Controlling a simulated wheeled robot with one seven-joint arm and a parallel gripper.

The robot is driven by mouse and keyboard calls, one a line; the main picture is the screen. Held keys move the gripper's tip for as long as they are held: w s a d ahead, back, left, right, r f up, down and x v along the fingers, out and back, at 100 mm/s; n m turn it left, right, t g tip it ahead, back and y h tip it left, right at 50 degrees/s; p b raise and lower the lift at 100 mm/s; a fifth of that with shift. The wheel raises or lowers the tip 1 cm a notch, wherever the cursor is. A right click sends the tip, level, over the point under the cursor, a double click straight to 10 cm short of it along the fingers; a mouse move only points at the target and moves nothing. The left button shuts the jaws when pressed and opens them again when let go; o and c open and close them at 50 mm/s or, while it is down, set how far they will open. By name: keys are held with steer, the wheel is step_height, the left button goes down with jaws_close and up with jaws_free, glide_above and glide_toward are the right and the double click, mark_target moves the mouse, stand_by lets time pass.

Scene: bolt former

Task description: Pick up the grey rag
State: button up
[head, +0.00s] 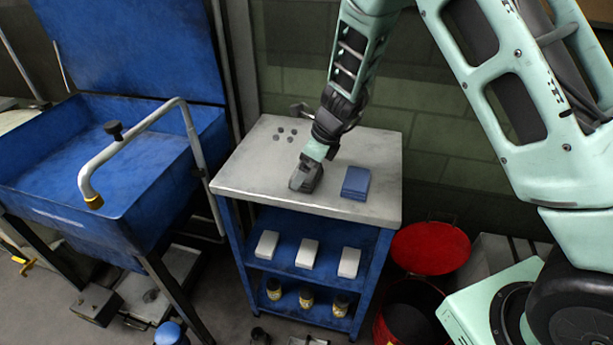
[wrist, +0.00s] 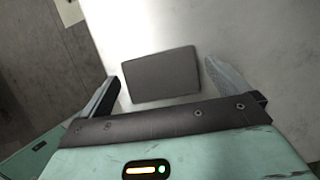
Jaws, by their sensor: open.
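The grey rag (wrist: 161,75) is a flat, folded rectangle on the pale top of the cart. In the wrist view it lies between the two fingers of my gripper (wrist: 163,80), slightly turned, with a gap at each side. My gripper is open and holds nothing. In the head view my gripper (head: 304,180) points down low over the front middle of the cart top (head: 250,185). There the gripper hides the rag, or I cannot tell the two apart.
A folded blue rag (head: 356,183) lies just right of my gripper. Several small dark round pieces (head: 285,133) lie at the back left. Pale blocks (head: 307,253) and bottles (head: 306,297) stand on lower shelves. A blue basin (head: 110,165) stands left, a red bin (head: 410,300) right.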

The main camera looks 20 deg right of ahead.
steer(key=shift+w+a+f, duration=0.15)
steer(key=shift+a+f, duration=0.05)
steer(key=shift+f, duration=0.35)
steer(key=c, duration=0.7)
